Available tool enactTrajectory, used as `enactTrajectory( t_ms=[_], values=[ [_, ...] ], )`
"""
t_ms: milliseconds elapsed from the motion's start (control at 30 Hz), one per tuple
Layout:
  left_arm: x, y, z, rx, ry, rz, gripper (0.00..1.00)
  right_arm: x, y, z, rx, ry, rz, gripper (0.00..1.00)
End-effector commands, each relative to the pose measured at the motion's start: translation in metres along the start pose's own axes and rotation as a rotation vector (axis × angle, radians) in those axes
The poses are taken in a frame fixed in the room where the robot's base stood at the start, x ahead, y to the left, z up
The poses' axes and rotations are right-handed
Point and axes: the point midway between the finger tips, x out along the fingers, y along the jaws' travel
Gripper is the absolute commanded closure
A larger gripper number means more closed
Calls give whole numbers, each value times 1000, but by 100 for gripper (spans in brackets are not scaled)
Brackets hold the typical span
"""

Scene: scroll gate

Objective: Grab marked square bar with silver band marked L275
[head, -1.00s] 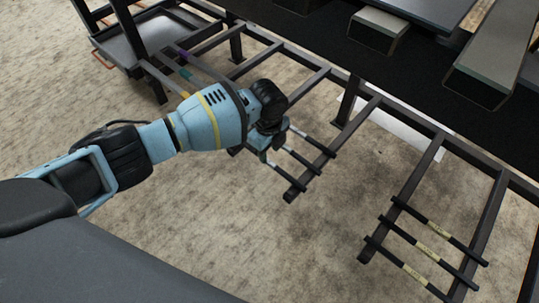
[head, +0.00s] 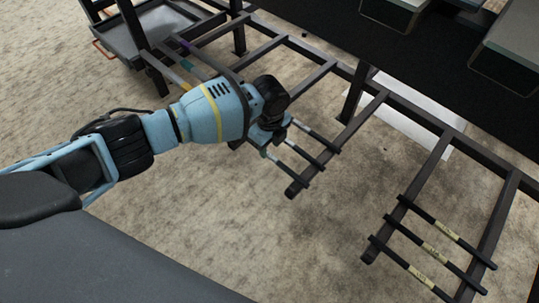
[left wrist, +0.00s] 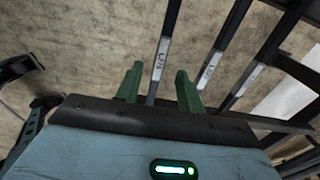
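Several dark square bars with silver bands lie across the rack arms (head: 330,152) in the middle of the head view. My left gripper (head: 270,143) is at their left ends and hides part of them. In the left wrist view, its two green fingertips (left wrist: 159,78) are apart. One silver-banded bar (left wrist: 161,62) runs between them in the picture. Its label looks like L275 but is small and turned. Two more silver-banded bars (left wrist: 207,70) (left wrist: 247,78) lie to the right of the fingers. Contact cannot be told. My right gripper is not in view.
Bars with pale yellow bands (head: 435,251) lie on rack arms at the right. Bars with purple and teal bands (head: 186,60) lie at the upper left. A grey tray (head: 160,35) stands behind them. A dark structure overhangs the back. The front carpet (head: 220,220) is clear.

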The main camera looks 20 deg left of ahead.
Motion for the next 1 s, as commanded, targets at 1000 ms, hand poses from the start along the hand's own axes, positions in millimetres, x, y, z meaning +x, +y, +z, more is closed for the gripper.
enactTrajectory(
  t_ms=[1000],
  values=[
    [32,0,2,0,0,-1,100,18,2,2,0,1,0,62]
  ],
)
